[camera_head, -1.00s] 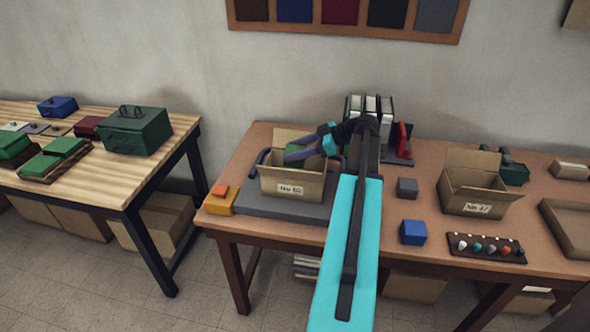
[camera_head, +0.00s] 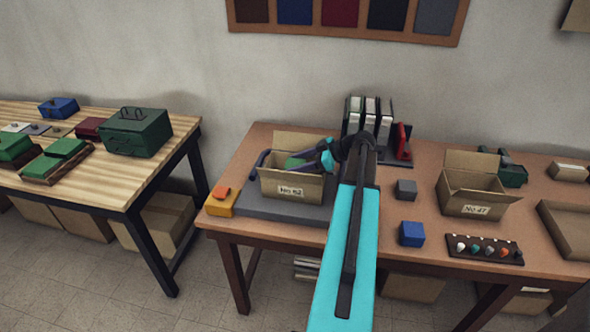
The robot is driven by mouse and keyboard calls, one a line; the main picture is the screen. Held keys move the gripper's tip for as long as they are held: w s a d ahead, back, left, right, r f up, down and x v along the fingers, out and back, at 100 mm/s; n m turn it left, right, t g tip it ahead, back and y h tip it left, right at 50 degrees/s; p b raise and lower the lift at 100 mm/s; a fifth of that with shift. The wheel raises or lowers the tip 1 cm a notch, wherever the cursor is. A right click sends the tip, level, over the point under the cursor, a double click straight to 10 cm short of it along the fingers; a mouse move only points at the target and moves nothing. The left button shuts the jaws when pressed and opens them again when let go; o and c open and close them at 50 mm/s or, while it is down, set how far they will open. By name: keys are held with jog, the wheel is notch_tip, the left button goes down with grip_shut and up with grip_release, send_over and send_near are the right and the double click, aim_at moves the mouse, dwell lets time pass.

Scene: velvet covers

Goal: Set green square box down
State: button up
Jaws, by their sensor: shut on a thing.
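The green square box (camera_head: 297,163) shows as a small green patch inside the open cardboard box labelled No 62 (camera_head: 291,190). The cardboard box's front wall hides its lower part, so I cannot tell whether it touches the bottom. My gripper (camera_head: 303,166) reaches into this cardboard box from the right and is shut on the green square box. The fingertips are partly hidden by the box walls and my own arm.
The cardboard box stands on a grey mat (camera_head: 255,206). An orange block (camera_head: 221,202) is at left. A grey cube (camera_head: 405,189), a blue cube (camera_head: 411,233) and the No 47 box (camera_head: 470,196) stand at right. Upright binders (camera_head: 369,115) are behind my arm.

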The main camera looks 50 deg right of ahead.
jog(key=shift+f+p, duration=0.3)
jog(key=shift+f, duration=0.85)
jog(key=shift+f+b, duration=0.65)
jog(key=shift+b, duration=0.3)
jog(key=o, duration=1.1)
jog(key=shift+r+p, duration=0.3)
jog(key=shift+p, duration=0.05)
